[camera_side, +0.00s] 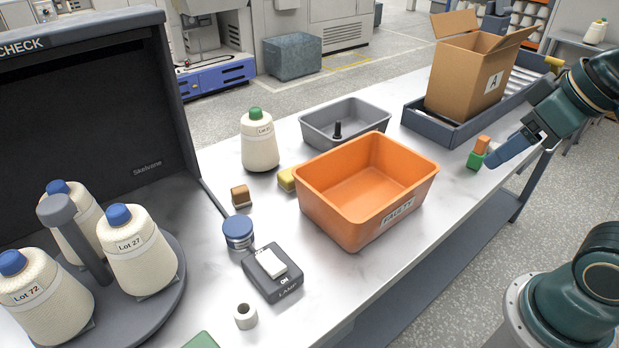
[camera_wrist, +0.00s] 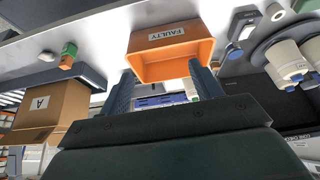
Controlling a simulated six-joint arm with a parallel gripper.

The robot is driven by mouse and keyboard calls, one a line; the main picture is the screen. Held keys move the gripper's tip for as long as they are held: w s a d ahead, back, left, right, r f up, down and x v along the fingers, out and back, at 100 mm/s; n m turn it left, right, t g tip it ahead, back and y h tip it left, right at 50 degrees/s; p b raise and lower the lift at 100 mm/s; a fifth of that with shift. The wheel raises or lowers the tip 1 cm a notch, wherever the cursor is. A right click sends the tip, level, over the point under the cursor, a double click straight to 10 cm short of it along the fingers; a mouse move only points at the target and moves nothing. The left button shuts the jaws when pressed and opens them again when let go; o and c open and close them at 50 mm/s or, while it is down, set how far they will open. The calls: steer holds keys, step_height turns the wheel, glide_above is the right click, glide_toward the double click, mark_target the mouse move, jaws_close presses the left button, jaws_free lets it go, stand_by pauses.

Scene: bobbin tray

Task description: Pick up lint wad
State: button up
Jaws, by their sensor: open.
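I cannot pick out a lint wad in either view. A small white ring-shaped piece (camera_side: 245,316) lies at the front of the table, but it looks like a roll with a hole. My gripper (camera_side: 503,156) is at the right end of the table in the side view, near a small green and orange item (camera_side: 478,153). In the wrist view my gripper (camera_wrist: 161,68) shows two dark fingers apart with nothing held between them. The orange FAULTY bin (camera_side: 325,202) stands mid-table and also shows beyond the fingers in the wrist view (camera_wrist: 150,72); its visible floor looks empty.
A grey bin (camera_side: 315,130) with a black peg and a cardboard box A (camera_side: 465,75) in a dark tray (camera_side: 425,127) stand behind. A lamp switch (camera_side: 272,280), blue-lidded jar (camera_side: 238,235), brown block (camera_side: 240,195) and yarn cones (camera_side: 140,255) are left. The front-right tabletop is clear.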

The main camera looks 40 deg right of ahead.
steer(key=w+d+r+n+g+h, duration=0.15)
steer(key=w+d+r+n, duration=0.25)
steer(key=w+d, duration=0.4)
steer(key=n+g+y, duration=0.2)
steer(key=n+g, duration=0.2)
steer(key=n, duration=0.9)
glide_above(496, 143)
step_height(496, 143, down, 16)
steer(key=f, duration=0.1)
steer(key=shift+h, duration=0.25)
steer(key=f, duration=0.7)
steer(key=shift+a+f, duration=0.2)
steer(key=shift+f, duration=0.35)
steer(key=shift+f, duration=0.1)
steer(key=shift+d+f, duration=0.15)
steer(key=shift+f, duration=2.3)
